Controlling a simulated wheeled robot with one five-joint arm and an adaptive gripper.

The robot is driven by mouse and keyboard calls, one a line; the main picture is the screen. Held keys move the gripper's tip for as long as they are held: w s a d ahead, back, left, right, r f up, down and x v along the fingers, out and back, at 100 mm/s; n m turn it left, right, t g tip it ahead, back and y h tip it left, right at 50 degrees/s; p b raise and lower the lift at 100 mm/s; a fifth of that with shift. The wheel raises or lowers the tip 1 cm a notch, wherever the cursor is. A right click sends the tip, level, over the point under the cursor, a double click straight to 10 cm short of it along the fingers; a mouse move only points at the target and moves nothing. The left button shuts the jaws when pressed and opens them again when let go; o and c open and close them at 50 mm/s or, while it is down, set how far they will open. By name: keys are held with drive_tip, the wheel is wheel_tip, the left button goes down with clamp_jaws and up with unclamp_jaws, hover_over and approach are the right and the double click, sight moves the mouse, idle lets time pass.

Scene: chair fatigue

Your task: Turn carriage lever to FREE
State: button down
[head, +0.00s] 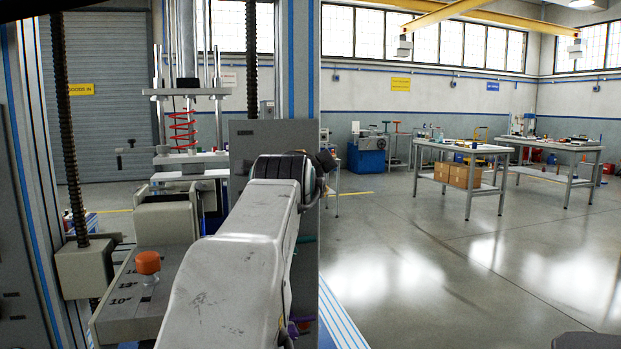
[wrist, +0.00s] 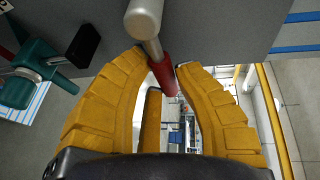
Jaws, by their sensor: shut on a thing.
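The carriage lever (wrist: 165,76) shows in the wrist view as a rounded grey bar with a red grip, slanting down from the top middle. My gripper (wrist: 163,60) has two yellow ribbed fingers. It is shut on the red grip, with one fingertip at each side. The grey bar extends past the fingertips toward a grey panel (wrist: 215,30). No FREE marking is legible. In the head view my arm covers the lever, and the gripper cannot be made out clearly.
A teal clamp-like part (wrist: 35,75) with a black block sits left in the wrist view. In the head view an orange knob (head: 147,262) stands on an angle-marked plate at lower left. Workbenches (head: 463,150) stand far right. The floor between is clear.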

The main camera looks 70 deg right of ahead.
drive_tip(key=c, duration=0.8)
unclamp_jaws()
drive_tip(key=shift+f, duration=0.1)
drive_tip(key=shift+c, duration=0.2)
drive_tip(key=v, duration=1.2)
